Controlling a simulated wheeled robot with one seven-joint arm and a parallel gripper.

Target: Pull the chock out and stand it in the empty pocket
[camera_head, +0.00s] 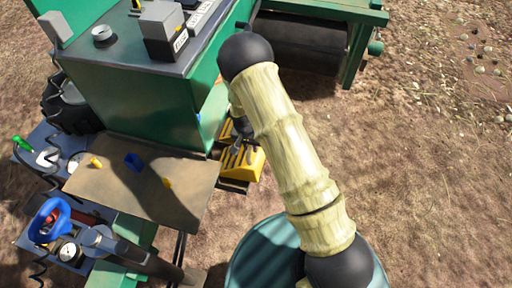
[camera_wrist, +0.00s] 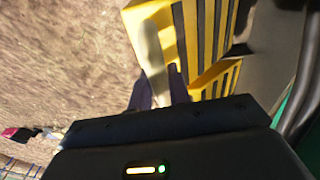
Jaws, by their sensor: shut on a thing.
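In the wrist view, a yellow block with dark stripes (camera_wrist: 205,35), which looks like the chock, stands just beyond my fingers. My gripper (camera_wrist: 161,88) is shut on a pale yellow part at its left edge, between the two dark fingertips. A second yellow striped piece (camera_wrist: 217,78) lies beside it on the right; I cannot tell whether it is a holder or another chock. In the head view, yellow striped pieces (camera_head: 248,166) show beside the green machine, partly behind my gripper. I cannot make out an empty pocket.
The green machine body (camera_head: 140,95) and its brown shelf (camera_head: 135,190) stand left of the yellow pieces. A blue-green drum (camera_head: 262,262) stands below my arm. Bare ground (camera_head: 430,170) is open on the right.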

